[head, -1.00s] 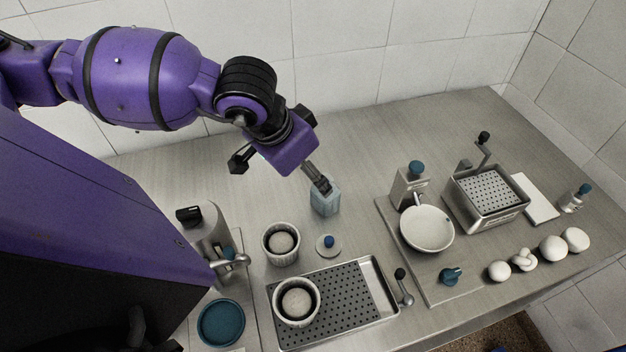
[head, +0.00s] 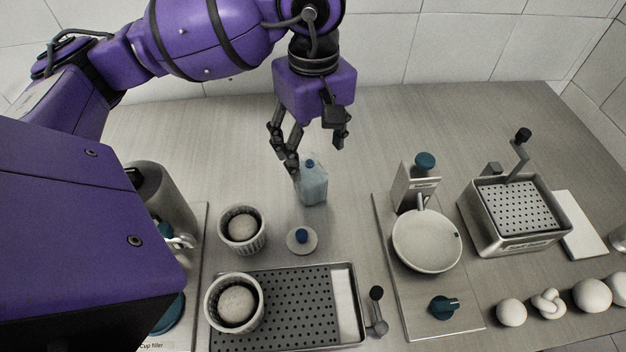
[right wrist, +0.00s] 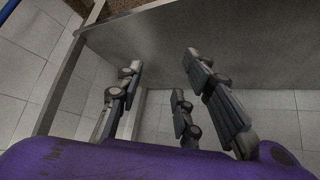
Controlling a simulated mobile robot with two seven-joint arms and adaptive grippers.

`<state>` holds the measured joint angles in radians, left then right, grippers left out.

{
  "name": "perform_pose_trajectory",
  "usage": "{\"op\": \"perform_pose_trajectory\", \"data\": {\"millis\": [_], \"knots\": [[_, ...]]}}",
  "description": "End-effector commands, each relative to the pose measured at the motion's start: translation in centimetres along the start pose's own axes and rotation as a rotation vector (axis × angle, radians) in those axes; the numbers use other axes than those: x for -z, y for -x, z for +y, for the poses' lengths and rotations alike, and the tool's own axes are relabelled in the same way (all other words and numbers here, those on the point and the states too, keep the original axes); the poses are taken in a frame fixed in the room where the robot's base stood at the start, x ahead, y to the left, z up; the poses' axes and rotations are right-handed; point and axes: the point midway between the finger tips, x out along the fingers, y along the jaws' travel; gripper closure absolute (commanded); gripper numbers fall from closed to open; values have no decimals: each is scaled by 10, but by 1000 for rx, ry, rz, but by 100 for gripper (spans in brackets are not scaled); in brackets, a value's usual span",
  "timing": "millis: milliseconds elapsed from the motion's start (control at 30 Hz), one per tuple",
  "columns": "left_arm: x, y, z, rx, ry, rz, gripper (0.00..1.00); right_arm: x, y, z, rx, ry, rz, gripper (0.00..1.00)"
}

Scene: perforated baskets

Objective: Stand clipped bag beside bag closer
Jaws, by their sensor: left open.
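A pale blue translucent bag (head: 312,187) with a blue clip-like knob on top stands upright on the counter in the head view. My left gripper (head: 316,150) is open just above and behind it, with fingers spread and nothing held; one finger overlaps the bag's upper left edge, and I cannot tell if it touches. A grey upright device with a blue knob (head: 413,187), perhaps the bag closer, stands right of the bag; its label is unreadable. In the right wrist view my right gripper (right wrist: 163,78) has spread, empty fingers below the counter edge.
A small lidded disc (head: 301,241), two ribbed cups (head: 242,246) and a perforated tray (head: 290,310) lie in front of the bag. A white pan (head: 427,258), a cranked basket machine (head: 515,240) and several white balls are at right. Counter behind the bag is clear.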

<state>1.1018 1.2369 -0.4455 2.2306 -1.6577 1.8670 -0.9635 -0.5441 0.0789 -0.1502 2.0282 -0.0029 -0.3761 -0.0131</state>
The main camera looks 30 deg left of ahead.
Motion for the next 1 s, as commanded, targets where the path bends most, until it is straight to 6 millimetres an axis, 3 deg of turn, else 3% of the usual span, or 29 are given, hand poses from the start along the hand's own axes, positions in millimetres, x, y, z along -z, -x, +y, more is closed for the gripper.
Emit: {"op": "perform_pose_trajectory", "data": {"millis": [500,833,1000], "knots": [[3,-66,-4,2,1,-2,33,-1,6,-2,-1,-12,-8,66],[3,-74,-4,0,-1,0,33,-1,6,-1,-1,-10,-8,66],[3,-74,-4,0,-1,0,54,0,6,-1,-1,-9,-5,66]]}}
